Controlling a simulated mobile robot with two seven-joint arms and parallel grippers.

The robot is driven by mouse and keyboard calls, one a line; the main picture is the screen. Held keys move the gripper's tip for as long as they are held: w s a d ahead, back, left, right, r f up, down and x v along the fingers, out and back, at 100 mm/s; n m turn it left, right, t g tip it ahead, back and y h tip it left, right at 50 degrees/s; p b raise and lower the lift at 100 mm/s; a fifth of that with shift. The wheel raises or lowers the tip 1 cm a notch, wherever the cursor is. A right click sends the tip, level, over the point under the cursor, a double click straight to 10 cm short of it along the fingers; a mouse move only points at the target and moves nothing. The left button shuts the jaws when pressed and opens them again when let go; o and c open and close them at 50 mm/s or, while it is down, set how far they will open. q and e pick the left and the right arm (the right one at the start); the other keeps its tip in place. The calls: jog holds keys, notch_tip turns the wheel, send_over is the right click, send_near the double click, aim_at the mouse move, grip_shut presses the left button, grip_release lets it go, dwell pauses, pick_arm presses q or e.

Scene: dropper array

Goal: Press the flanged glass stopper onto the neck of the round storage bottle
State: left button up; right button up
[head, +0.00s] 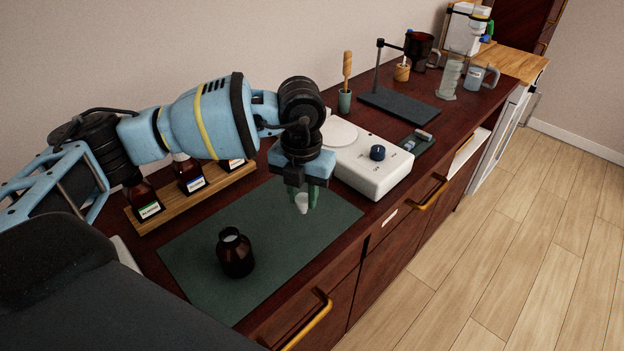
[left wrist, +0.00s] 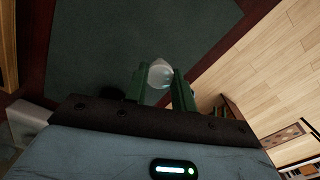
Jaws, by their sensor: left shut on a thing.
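The round storage bottle (head: 235,254) is dark brown glass with an open neck. It stands upright on the green mat (head: 286,232). My left gripper (head: 303,200) is shut on the pale, clear glass stopper (head: 302,204) and holds it above the mat, to the right of the bottle and apart from it. In the left wrist view the stopper (left wrist: 160,74) sits between the green fingers of my left gripper (left wrist: 163,85). The bottle does not show clearly in the left wrist view. My right gripper is not in view.
A wooden rack (head: 200,197) with several labelled brown bottles stands behind the mat. A white stirrer device (head: 370,165) with a blue knob stands to the right. A stand with a dark base (head: 398,106) is farther back. The mat around the bottle is clear.

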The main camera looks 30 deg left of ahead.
pick_arm(q)
jog(key=m, duration=0.4)
jog(key=shift+s+d+m, duration=0.1)
jog(key=shift+s+m, duration=0.05)
jog(key=shift+m, duration=0.15)
jog(key=m, duration=0.4)
jog(key=shift+s+d, duration=0.1)
jog(key=m, duration=0.4)
jog(key=shift+s+d+r+m, duration=0.1)
jog(key=shift+s+m, duration=0.05)
jog(key=shift+m, duration=0.25)
jog(key=m, duration=0.5)
jog(key=shift+s+d+m, duration=0.1)
jog(key=shift+s+m, duration=0.05)
jog(key=shift+m, duration=0.15)
jog(key=m, duration=1.7)
jog(key=shift+s+d+r+m, duration=0.2)
jog(key=shift+s+d+m, duration=0.05)
jog(key=shift+s+m, duration=0.15)
jog(key=shift+d, duration=0.1)
